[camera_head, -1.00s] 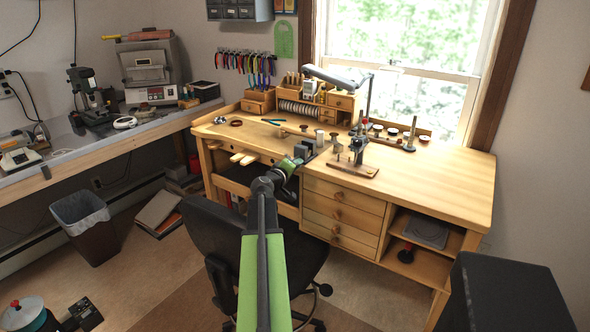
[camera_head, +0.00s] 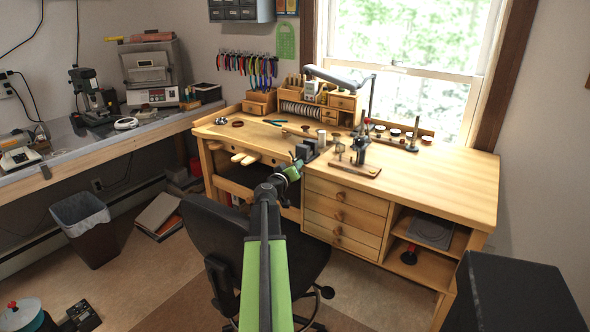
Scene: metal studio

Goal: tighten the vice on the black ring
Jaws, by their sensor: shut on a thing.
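The small dark grey vice (camera_head: 305,151) is at the front edge of the wooden workbench, just left of the drawers. My green and black arm reaches up to it from the bottom of the view. My gripper (camera_head: 297,163) is at the near side of the vice, shut on a small part there that looks like its handle. The fingers and that part are too small and overlapped to tell apart clearly. I cannot make out a black ring in the vice jaws. A dark brown ring-shaped thing (camera_head: 237,123) lies on the bench top at the left.
On the workbench (camera_head: 450,180), a wooden stand with a tool (camera_head: 358,160) is right of the vice, and a white cylinder (camera_head: 321,138) is close behind it. A black chair (camera_head: 205,235) stands in front, beside my arm. The bench's right end is clear.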

